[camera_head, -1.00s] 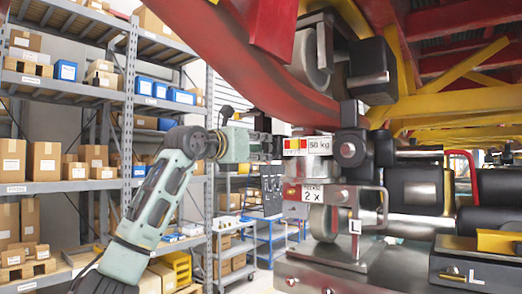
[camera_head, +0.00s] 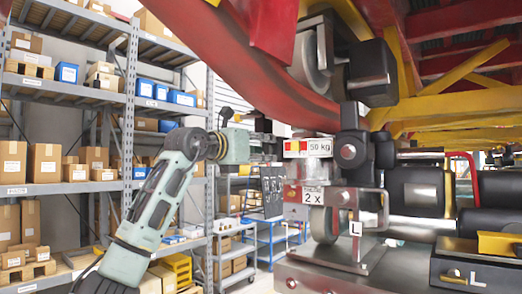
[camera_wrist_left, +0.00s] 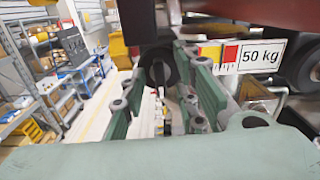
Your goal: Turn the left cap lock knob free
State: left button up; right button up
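My left gripper (camera_head: 268,152) is at centre left in the head view, pointing right toward the lock assembly. In the left wrist view its two green fingers (camera_wrist_left: 160,95) are spread, with nothing held between them. A dark round knob (camera_wrist_left: 160,70) with a pale bar on its face shows beyond the gap between the fingers. I cannot tell for sure that both views show the same knob. My right gripper is not in view.
The red curved beam (camera_head: 265,75) hangs above the gripper. Grey shelves (camera_head: 130,100) with boxes fill the left. A blue cart (camera_head: 270,235) stands behind.

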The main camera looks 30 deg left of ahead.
pick_arm(q)
jog(key=shift+s, duration=0.1)
jog(key=s+a, duration=0.1)
jog(key=s, duration=1)
jog(key=shift+s, duration=0.4)
